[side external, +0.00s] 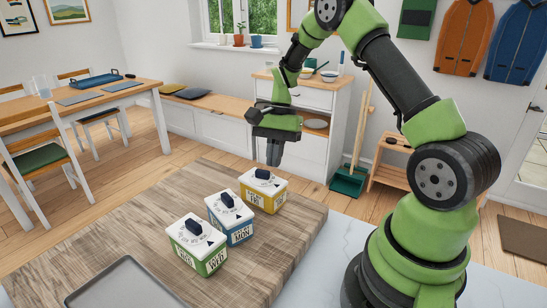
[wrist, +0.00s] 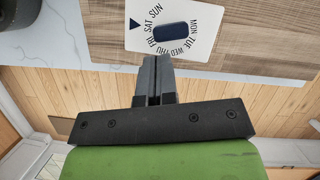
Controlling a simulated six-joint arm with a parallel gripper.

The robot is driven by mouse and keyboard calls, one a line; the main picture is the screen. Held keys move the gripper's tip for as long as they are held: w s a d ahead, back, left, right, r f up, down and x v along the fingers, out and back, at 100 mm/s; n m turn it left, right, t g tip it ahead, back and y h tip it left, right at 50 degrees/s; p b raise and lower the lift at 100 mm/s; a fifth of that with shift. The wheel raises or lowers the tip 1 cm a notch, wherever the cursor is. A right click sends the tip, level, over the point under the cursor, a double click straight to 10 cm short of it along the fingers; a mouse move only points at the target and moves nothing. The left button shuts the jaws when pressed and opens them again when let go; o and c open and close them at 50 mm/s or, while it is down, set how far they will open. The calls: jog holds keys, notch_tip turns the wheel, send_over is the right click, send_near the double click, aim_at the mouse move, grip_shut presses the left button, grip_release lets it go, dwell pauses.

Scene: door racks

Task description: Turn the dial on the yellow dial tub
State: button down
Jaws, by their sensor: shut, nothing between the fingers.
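The yellow dial tub (side external: 263,194) stands on the wooden board, the farthest back of three tubs in a row. Its white lid bears a dark dial knob (side external: 262,174) and a small triangle mark. In the wrist view the knob (wrist: 171,31) lies lengthwise across the picture on the white lid (wrist: 200,50), ringed by day names, with the triangle near SAT. My gripper (side external: 274,152) points down, shut and empty, above and apart from the tub. In the wrist view the fingers (wrist: 154,68) overlap the lid's near edge.
A blue tub (side external: 230,218) and a green tub (side external: 197,245) stand on the same board, in front of the yellow one. A grey tray (side external: 127,285) lies at the front left.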

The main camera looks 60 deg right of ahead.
aim_at(269, 181)
jog(key=shift+s+a, duration=0.1)
jog(key=shift+a, duration=0.2)
jog(key=shift+s+a+m+t, duration=0.25)
jog(key=shift+a+m, duration=0.2)
jog(key=shift+m, duration=0.25)
jog(key=m, duration=0.1)
jog(key=m+t, duration=0.1)
jog(key=m, duration=0.1)
jog(key=a+m, duration=0.1)
jog(key=shift+s+f+m+t, duration=0.1)
jog(key=shift+s+m+t, duration=0.25)
jog(key=shift+s+m, duration=0.05)
jog(key=shift+s+a, duration=0.1)
dwell(0.4)
dwell(0.5)
